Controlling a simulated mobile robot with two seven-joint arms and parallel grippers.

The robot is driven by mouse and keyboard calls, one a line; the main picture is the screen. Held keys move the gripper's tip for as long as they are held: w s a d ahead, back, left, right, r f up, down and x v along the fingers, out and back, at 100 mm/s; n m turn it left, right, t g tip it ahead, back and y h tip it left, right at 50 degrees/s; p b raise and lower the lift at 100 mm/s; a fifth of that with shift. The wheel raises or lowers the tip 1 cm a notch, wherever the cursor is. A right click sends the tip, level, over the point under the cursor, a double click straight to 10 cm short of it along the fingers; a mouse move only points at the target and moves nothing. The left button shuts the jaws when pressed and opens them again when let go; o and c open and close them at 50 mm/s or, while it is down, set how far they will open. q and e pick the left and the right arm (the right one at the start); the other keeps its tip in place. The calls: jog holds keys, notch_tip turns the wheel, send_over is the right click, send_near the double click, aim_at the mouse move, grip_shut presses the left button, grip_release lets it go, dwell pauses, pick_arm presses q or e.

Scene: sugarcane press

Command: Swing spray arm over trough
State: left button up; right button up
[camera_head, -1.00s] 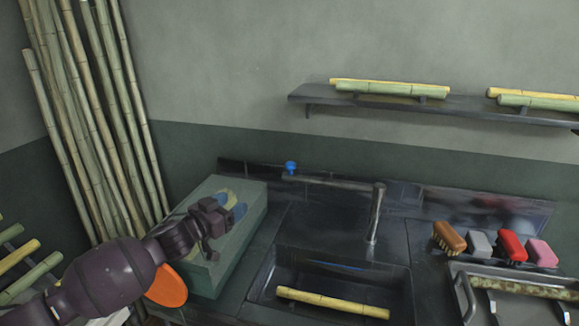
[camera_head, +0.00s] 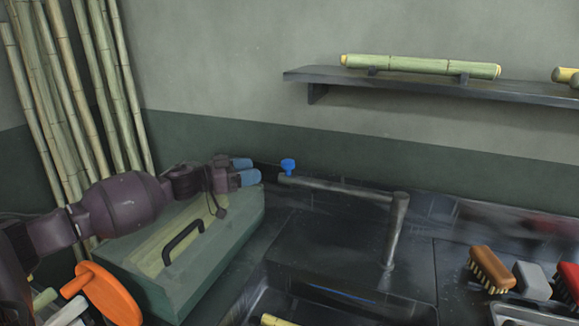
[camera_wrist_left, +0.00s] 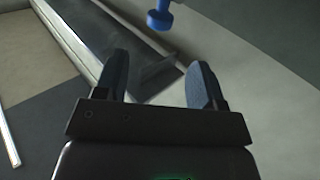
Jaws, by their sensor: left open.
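The spray arm (camera_head: 335,188) is a dark metal bar that reaches left from the top of an upright post (camera_head: 396,232) behind the trough. A blue knob (camera_head: 288,165) sits at its free left end. The knob also shows in the left wrist view (camera_wrist_left: 159,16), beyond the fingertips. The trough (camera_head: 345,312) is a dark sunken basin at the bottom of the head view, mostly cut off. My left gripper (camera_head: 246,172) is open, with blue fingertips, a little left of the knob and apart from it. Its fingers show empty in the left wrist view (camera_wrist_left: 158,82). My right gripper is not seen.
A green box (camera_head: 185,250) with a black handle stands below my left arm. An orange disc (camera_head: 108,293) is at lower left. Brushes (camera_head: 491,269) and a grey block (camera_head: 532,281) sit at right. A wall shelf (camera_head: 430,88) holds cane. Tall canes (camera_head: 70,110) lean at left.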

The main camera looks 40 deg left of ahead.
aim_at(285, 162)
pick_arm(q)
jog(key=shift+b+x, duration=0.9)
jog(key=shift+x, duration=4.2)
jog(key=shift+d, duration=0.1)
